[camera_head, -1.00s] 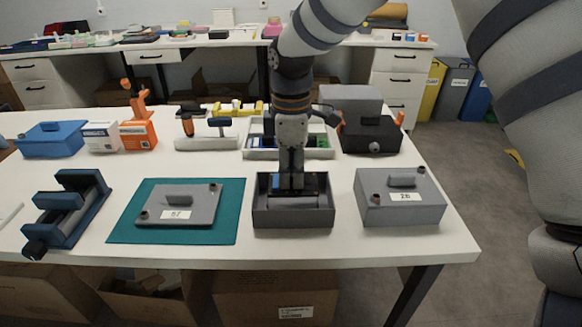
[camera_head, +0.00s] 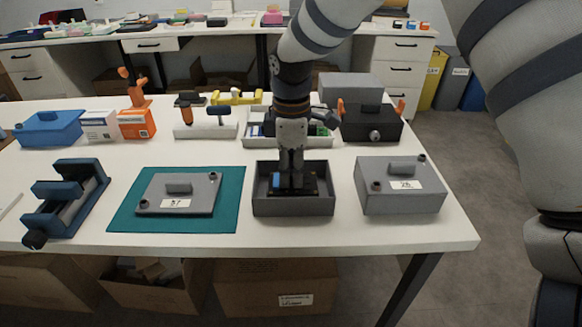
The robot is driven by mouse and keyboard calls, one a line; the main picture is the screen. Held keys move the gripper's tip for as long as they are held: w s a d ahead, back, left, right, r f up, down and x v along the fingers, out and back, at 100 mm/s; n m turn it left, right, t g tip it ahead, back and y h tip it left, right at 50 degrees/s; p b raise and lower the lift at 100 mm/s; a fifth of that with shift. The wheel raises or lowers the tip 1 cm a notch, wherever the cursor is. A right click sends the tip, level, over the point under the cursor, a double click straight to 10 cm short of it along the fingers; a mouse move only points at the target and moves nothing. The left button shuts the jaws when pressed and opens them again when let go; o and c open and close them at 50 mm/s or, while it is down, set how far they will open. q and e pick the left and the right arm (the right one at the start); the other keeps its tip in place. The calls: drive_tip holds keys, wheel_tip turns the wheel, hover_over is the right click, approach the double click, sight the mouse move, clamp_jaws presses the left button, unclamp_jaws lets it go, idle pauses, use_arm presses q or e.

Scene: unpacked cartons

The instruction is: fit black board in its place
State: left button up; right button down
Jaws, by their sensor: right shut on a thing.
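My right gripper (camera_head: 291,186) points straight down into the open grey box (camera_head: 293,207) near the front of the table. It is shut on the black board (camera_head: 307,188), a small dark piece with a blue part on its left. The board is inside the box walls, low near the floor. The fingers hide part of the board, and I cannot tell whether it touches the floor or is seated. My left gripper is not in view.
A grey lid (camera_head: 178,193) lies on a teal mat (camera_head: 120,217) left of the box. A closed grey case (camera_head: 400,190) stands to the right. A blue clamp-like fixture (camera_head: 68,198) is at the left. A divided tray (camera_head: 258,140) stands just behind the box.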

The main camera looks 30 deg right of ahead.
drive_tip(key=shift+f, duration=0.95)
drive_tip(key=c, duration=1.4)
unclamp_jaws()
drive_tip(key=shift+c, duration=0.2)
wheel_tip(320, 180, up, 12)
